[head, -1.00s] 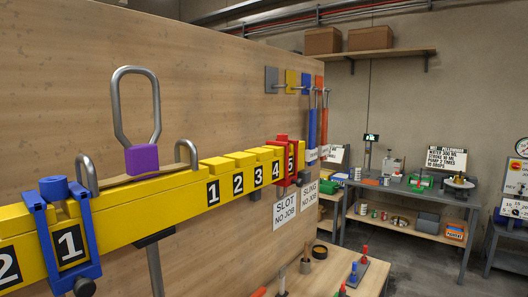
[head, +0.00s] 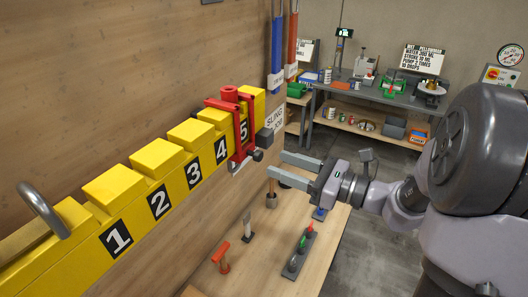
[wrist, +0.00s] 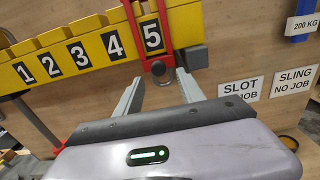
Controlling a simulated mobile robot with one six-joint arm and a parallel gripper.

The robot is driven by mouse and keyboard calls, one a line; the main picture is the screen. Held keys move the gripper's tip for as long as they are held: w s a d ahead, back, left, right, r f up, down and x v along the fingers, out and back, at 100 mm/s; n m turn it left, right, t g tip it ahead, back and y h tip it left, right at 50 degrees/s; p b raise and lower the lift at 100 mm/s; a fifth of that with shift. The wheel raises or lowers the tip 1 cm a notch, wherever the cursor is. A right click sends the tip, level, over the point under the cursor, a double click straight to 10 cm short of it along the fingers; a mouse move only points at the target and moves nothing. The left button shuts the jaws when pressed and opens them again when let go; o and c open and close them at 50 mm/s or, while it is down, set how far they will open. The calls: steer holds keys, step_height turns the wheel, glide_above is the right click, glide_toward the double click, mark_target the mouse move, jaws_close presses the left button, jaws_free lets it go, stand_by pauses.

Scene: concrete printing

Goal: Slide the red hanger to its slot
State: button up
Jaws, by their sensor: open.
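The red hanger (head: 237,128) hangs over the yellow notched beam (head: 130,185) at its far end, its two side bars framing the label 5. In the wrist view the red hanger (wrist: 133,36) also frames the 5, with a dark round knob (wrist: 158,68) at its lower end. My gripper (head: 277,164) is open and empty, just right of the hanger and apart from it in the head view. In the wrist view the fingertips of my gripper (wrist: 159,78) lie just below the hanger, one to each side of the knob. Labels 1 to 4 on the beam are uncovered.
A grey loop (head: 44,209) stands on the near part of the beam. A wooden panel (head: 110,70) rises behind it. A lower bench (head: 270,235) holds upright tools. Signs reading slot no job (wrist: 241,86) and sling no job (wrist: 295,82) are on the panel.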

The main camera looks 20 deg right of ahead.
mark_target(261, 158)
steer(key=x, duration=0.4)
steer(key=shift+a+r+p, duration=0.15)
steer(key=shift+a+p, duration=0.2)
steer(key=shift+w+a, duration=0.15)
steer(key=shift+w, duration=0.25)
steer(key=shift+s, duration=0.1)
jaws_close()
stand_by(0.6)
